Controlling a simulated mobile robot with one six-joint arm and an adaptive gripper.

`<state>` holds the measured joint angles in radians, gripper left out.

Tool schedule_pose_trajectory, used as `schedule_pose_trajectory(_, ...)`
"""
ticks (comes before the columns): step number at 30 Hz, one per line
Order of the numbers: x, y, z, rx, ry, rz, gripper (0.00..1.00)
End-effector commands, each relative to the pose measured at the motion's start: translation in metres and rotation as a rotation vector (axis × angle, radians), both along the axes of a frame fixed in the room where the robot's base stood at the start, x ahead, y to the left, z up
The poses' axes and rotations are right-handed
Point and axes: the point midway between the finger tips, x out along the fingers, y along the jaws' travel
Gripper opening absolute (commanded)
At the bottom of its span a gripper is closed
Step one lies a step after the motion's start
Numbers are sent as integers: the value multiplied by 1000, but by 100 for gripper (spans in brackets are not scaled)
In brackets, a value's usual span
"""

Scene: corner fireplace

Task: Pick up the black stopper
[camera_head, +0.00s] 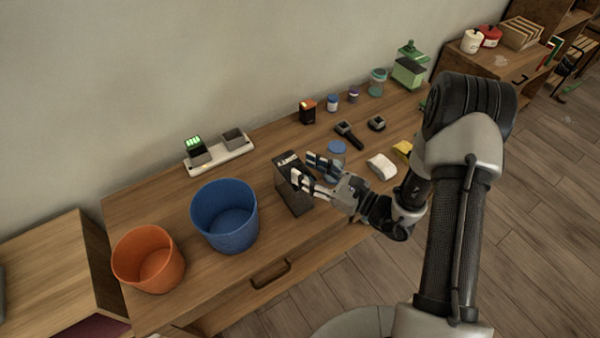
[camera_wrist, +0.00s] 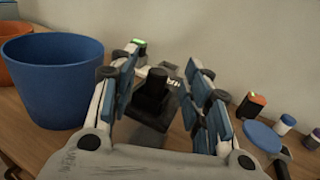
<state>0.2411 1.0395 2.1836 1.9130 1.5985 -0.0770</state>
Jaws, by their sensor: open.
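The black stopper (camera_wrist: 155,84) shows in the wrist view as a dark, upright, cylinder-like piece between my fingers. It stands at the top of a dark block-shaped holder (camera_wrist: 150,115); whether it sits in it or on it I cannot tell. In the head view the dark holder (camera_head: 294,200) stands on the bench right of the blue bucket, and my fingers largely hide the stopper. My gripper (camera_head: 304,168) is open at the holder's top, with its fingers (camera_wrist: 163,70) on both sides of the stopper. I cannot see clear contact.
The blue bucket (camera_head: 226,235) and orange bucket (camera_head: 150,268) stand left. A white-based charger (camera_head: 222,158) is behind. Bare wood is in front.

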Motion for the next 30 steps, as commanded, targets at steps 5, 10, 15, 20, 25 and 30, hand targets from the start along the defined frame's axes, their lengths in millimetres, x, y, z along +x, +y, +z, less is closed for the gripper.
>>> schedule_pose_trajectory(5,12,20,-2,0,-2,3,44)
schedule_pose_trajectory(10,14,23,-1,0,0,0,44)
schedule_pose_trajectory(15,14,23,-1,0,0,0,41)
schedule_pose_trajectory(20,14,23,-1,0,0,0,30)
schedule_pose_trajectory(25,14,23,-1,0,0,0,19)
schedule_pose_trajectory(30,14,23,-1,0,0,0,8)
